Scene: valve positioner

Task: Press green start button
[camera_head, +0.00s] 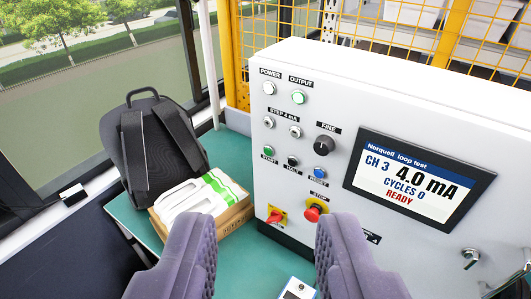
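A white control panel (392,109) stands on a green table. Its small green start button (268,150) is at the left of a row, beside a black halt button (292,161) and a blue reset button (320,174). A screen (419,179) reads CH 3, 4.0 mA, CYCLES 0, READY. My gripper (265,225) shows as two purple ridged fingers at the bottom. They are spread wide with nothing between them. They lie below the start button in the picture and appear apart from the panel.
A red stop button (315,211) and a red-yellow switch (275,215) sit low on the panel. A black backpack (156,150) and a cardboard box (235,217) with white items stand left. A small blue-white device (297,290) lies at the bottom. Yellow mesh fencing is behind.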

